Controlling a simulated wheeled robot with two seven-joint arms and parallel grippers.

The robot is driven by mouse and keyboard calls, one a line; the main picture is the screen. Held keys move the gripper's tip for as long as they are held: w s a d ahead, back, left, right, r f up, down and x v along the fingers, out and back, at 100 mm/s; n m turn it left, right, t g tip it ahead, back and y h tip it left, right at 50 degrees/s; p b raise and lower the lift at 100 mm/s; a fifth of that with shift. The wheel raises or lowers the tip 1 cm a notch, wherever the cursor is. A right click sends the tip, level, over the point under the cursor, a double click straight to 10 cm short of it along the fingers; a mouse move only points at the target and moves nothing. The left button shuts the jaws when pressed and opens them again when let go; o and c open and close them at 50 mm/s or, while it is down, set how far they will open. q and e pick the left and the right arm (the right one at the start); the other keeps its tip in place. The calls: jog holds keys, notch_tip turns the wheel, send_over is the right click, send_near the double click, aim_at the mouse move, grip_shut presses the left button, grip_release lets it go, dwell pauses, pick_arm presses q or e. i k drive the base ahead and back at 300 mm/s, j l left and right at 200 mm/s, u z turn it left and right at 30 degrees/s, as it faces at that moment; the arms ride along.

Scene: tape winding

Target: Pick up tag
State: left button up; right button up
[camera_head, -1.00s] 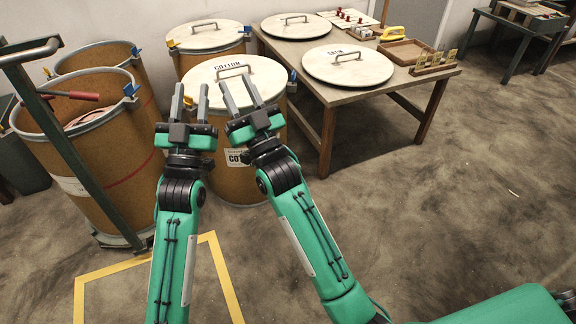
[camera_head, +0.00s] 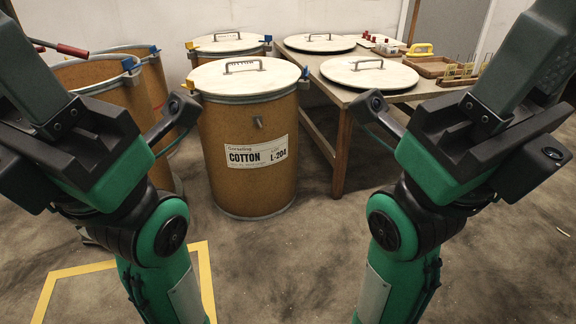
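Several small yellowish tags (camera_head: 455,71) stand in a wooden rack (camera_head: 464,81) on the table at the right, too small to read. My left gripper (camera_head: 75,125) is large in the left foreground, raised close to the camera and in front of the drums. My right gripper (camera_head: 475,125) is large in the right foreground and hides the table's right end. The fingertips of both are cut off or unclear, so I cannot tell whether either is open. No tag shows in either gripper.
A lidded drum (camera_head: 238,185) labelled COTTON L-204 stands in the middle, left of the table (camera_head: 341,103). Lids (camera_head: 370,74), a tray (camera_head: 426,68) and a yellow-handled tool (camera_head: 419,49) lie on the table. Other drums stand behind and at the left. Yellow tape (camera_head: 97,266) marks the floor.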

aim_at(451, 70)
jog(key=z, duration=1.1)
